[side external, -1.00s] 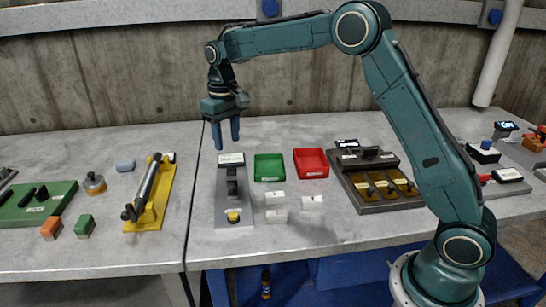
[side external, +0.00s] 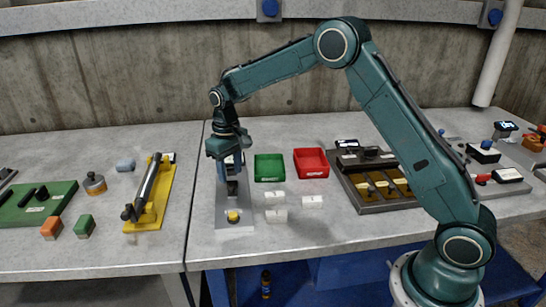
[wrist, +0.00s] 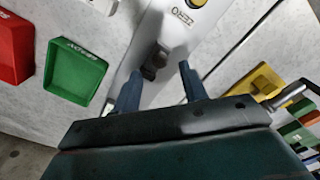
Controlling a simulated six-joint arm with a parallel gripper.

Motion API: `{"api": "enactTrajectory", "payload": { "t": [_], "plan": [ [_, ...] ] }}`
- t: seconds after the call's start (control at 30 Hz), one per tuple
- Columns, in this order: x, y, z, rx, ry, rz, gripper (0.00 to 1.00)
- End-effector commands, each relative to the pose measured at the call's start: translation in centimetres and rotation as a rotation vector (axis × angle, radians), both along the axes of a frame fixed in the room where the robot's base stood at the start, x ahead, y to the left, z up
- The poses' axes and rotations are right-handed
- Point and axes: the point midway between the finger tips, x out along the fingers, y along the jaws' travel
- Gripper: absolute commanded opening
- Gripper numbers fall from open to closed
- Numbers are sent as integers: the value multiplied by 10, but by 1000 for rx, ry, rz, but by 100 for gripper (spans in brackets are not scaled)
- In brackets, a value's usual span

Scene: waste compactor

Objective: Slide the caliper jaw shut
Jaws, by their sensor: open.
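The caliper is a light grey plate (side external: 233,211) with a dark jaw block (side external: 232,187) and a yellow round button (side external: 233,216) near its front end. My gripper (side external: 230,176) is down over the back part of the caliper, its fingers pointing down. In the wrist view my gripper (wrist: 158,88) is open and empty, with the fingers apart. The dark jaw block (wrist: 152,64) shows between and beyond the fingertips there, and the ZERO label and yellow button (wrist: 197,2) lie farther along the plate. Contact with the jaw cannot be told.
A green tray (side external: 268,168) and a red tray (side external: 311,163) stand right of the caliper. Several white blocks (side external: 276,216) lie in front of the trays. A yellow fixture (side external: 151,195) stands to the left. A dark compartment tray (side external: 378,180) is farther right.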

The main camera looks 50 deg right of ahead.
Motion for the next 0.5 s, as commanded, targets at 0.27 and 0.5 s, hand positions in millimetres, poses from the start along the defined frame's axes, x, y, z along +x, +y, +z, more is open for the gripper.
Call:
{"api": "enactTrajectory", "payload": {
  "t": [0.27, 0.5],
  "plan": [
    [0, 0, -31, 0, 1, 0, 43],
    [0, 0, -39, 0, 0, 0, 43]
  ]
}}
